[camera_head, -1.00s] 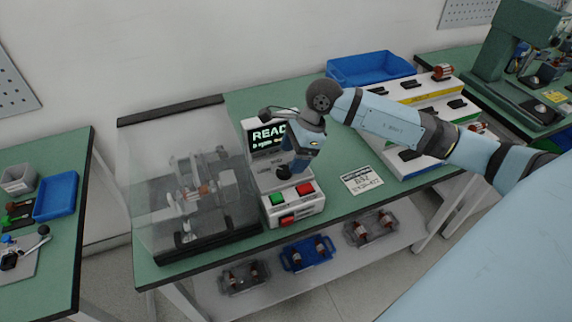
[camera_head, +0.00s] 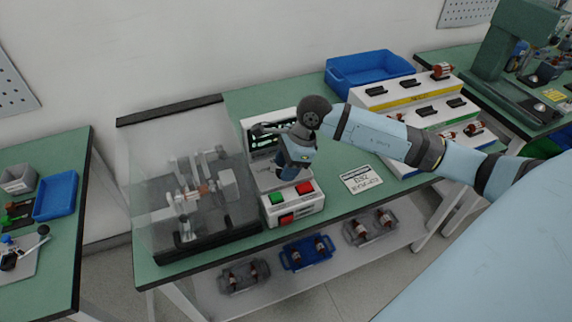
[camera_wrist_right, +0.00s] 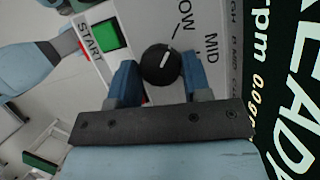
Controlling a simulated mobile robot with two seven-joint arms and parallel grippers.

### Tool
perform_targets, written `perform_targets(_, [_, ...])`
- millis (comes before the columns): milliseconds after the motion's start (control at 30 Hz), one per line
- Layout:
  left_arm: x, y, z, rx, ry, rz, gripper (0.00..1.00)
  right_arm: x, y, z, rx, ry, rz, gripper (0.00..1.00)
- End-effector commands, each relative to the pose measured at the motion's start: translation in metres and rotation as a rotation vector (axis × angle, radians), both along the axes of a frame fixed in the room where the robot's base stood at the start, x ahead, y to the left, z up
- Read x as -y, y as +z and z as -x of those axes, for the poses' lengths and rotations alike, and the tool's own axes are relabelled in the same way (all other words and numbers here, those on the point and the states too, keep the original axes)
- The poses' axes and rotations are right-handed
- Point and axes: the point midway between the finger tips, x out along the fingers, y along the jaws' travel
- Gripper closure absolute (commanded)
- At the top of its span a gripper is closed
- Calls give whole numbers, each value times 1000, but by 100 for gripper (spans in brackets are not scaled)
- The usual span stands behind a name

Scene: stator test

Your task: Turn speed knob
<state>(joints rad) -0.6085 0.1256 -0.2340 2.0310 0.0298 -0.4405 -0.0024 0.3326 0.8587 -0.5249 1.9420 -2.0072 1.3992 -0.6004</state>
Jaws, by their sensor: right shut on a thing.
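The test unit (camera_head: 306,204) stands on the green bench, with a green button (camera_head: 277,198), a red button (camera_head: 304,188) and a screen (camera_head: 263,140) partly hidden by my right wrist. My right gripper (camera_head: 284,176) reaches down onto its panel and hides the knob in the head view. In the right wrist view the black round speed knob (camera_wrist_right: 161,64) sits between the two blue fingers of my right gripper (camera_wrist_right: 160,82), which is shut on it. The knob's white mark points up toward the tick by LOW; MID is printed to the right. My left gripper is out of view.
A clear-covered fixture (camera_head: 200,200) stands close on the left of the unit. A paper card (camera_head: 361,179) lies to its right. A blue bin (camera_head: 370,70) and a stepped rack (camera_head: 425,105) stand behind at the right. Trays (camera_head: 306,253) sit on the shelf below.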

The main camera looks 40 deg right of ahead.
Motion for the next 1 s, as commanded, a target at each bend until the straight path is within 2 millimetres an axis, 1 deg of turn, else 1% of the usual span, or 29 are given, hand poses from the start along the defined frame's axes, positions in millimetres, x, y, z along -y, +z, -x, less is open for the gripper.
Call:
perform_targets(167, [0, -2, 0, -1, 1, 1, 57, 0, 0, 0, 0, -26, 0, 79])
perform_targets(367, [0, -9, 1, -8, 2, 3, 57, 0, -1, 1, 2, -121, 1, 79])
perform_targets(800, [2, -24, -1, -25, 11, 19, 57, -2, -1, 2, 4, -495, -1, 79])
perform_targets(1000, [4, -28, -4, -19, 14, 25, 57, -3, -1, 3, 4, -655, -2, 79])
